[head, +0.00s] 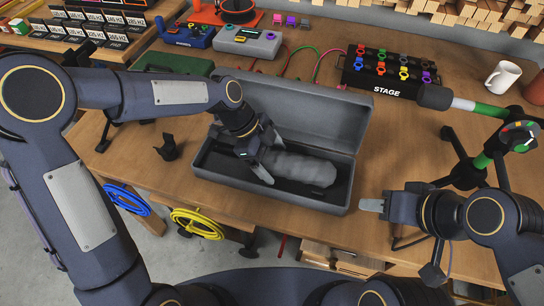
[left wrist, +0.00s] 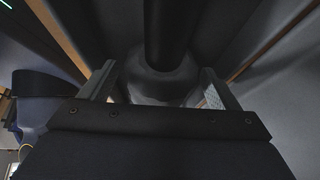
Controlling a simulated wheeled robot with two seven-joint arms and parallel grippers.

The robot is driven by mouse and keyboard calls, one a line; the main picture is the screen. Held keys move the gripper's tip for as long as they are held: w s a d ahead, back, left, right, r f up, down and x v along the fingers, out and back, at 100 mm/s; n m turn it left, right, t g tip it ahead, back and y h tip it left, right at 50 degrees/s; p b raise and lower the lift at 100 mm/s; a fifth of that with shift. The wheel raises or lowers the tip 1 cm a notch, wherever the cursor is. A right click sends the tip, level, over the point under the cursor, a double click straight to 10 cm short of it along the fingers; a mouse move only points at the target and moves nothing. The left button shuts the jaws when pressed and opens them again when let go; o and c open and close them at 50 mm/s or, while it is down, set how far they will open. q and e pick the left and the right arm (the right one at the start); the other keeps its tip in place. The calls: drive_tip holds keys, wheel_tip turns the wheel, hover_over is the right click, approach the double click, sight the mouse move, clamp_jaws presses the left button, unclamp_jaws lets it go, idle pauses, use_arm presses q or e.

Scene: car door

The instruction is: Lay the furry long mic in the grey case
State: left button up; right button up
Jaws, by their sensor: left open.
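The furry long mic (head: 300,168), grey and fuzzy, lies lengthwise inside the open grey case (head: 275,197) on the table. The case's lid (head: 300,108) stands raised at the back. My left gripper (head: 257,162) reaches down into the case at the mic's left end and hides part of it. In the left wrist view its two fingers (left wrist: 160,88) are spread apart, with a dark shaft (left wrist: 167,35) and a rounded grey end (left wrist: 165,85) between them. My right gripper (head: 372,205) is just right of the case, apart from it; its finger gap is unclear.
A black stage box (head: 388,78) with coloured connectors stands behind the case. A mic on a stand (head: 475,105) and a white mug (head: 503,77) are at the right. A small black clip (head: 167,147) lies left of the case. Bare table shows right of the case.

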use_arm(q)
drive_tip(key=shift+r, duration=0.1)
drive_tip(key=v, duration=0.7)
drive_tip(key=shift+a+r+p, duration=0.2)
drive_tip(key=shift+r+p, duration=0.05)
drive_tip(key=shift+p, duration=0.05)
drive_tip(key=shift+r, duration=0.1)
drive_tip(key=s+a+r+n+t+y+p, duration=0.1)
drive_tip(key=s+a+r+n+t+p, duration=0.3)
drive_tip(key=s+a+r+n, duration=0.45)
drive_tip(key=s+a+r+n+t+y+p, duration=0.1)
drive_tip(key=s+a+r+n+t+p, duration=0.1)
drive_tip(key=s+a+n, duration=0.7)
drive_tip(key=shift+s+r+n+t+p, duration=0.25)
drive_tip(key=shift+s+n+t+p, duration=0.65)
drive_tip(key=shift+n, duration=2.05)
drive_tip(key=shift+w, duration=0.25)
